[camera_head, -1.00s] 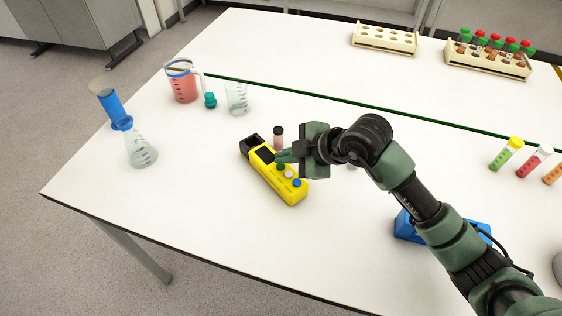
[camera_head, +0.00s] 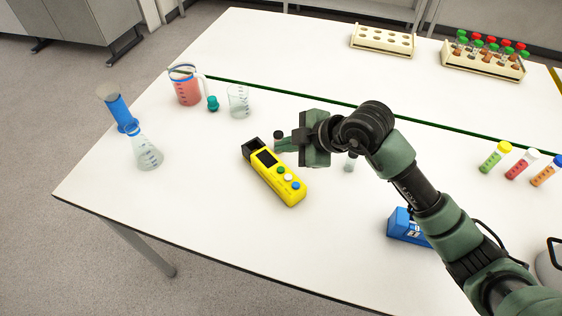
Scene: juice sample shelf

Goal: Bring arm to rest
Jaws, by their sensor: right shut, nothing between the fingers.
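My right arm comes in from the lower right, and its gripper (camera_head: 284,146) is shut and empty. It hangs above the table (camera_head: 190,215), just behind and to the right of a yellow handheld device (camera_head: 285,190). The device lies on the table with a dark screen and green, white and blue buttons. A small dark-capped vial (camera_head: 278,137) stands behind the device, partly hidden by the gripper fingers. My left gripper is not in view.
At the left stand a flask (camera_head: 145,153), a blue cylinder (camera_head: 118,110), a red-filled jug (camera_head: 186,88) and a beaker (camera_head: 239,102). A blue device (camera_head: 404,226) lies beside my forearm. Tube racks (camera_head: 383,41) stand at the back right. Capped tubes (camera_head: 521,165) are at the right. The front left table is clear.

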